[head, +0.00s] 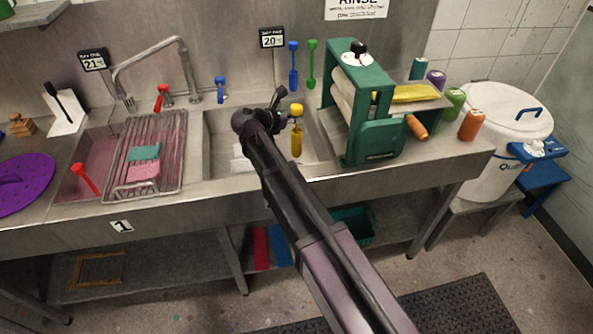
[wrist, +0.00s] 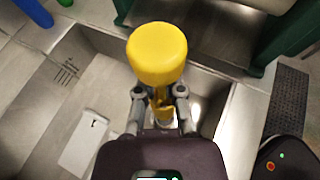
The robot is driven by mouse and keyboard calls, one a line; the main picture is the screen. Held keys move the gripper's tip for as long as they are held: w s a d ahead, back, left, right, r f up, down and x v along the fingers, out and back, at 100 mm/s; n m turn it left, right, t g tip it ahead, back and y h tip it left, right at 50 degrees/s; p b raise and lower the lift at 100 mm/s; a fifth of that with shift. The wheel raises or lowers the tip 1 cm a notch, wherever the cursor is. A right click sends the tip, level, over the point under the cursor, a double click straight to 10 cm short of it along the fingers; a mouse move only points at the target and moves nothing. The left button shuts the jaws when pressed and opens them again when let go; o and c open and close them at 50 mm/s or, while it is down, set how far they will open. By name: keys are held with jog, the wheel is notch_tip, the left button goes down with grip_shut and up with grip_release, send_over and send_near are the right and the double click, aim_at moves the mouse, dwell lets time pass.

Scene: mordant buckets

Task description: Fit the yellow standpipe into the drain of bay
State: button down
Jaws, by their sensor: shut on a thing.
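The yellow standpipe (head: 297,143) has a wide round yellow cap and hangs about upright over the right-hand sink basin (head: 221,136). My gripper (head: 290,116) is shut on it just below the cap. In the wrist view the cap of the standpipe (wrist: 157,52) faces the camera, and the fingers of my gripper (wrist: 160,105) close on it from both sides. The cap and gripper hide most of the pipe there. The basin (wrist: 215,105) lies below. I cannot make out the drain or tell whether the pipe's lower end touches anything.
A green wringer (head: 375,140) stands close right of the basin. A red standpipe (head: 84,177) leans in the left basin. Blue (head: 293,66) and green (head: 312,64) ones hang on the wall. A tap (head: 187,70) stands behind.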

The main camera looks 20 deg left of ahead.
aim_at(292, 143)
jog(key=shift+f+b, duration=3.1)
jog(key=shift+f, duration=0.05)
jog(key=shift+f+b, duration=1.85)
jog(key=shift+b, duration=0.05)
jog(key=shift+f, duration=0.15)
jog(key=c, duration=0.8)
grip_release()
jog(key=shift+o, duration=0.2)
jog(key=shift+r, duration=0.2)
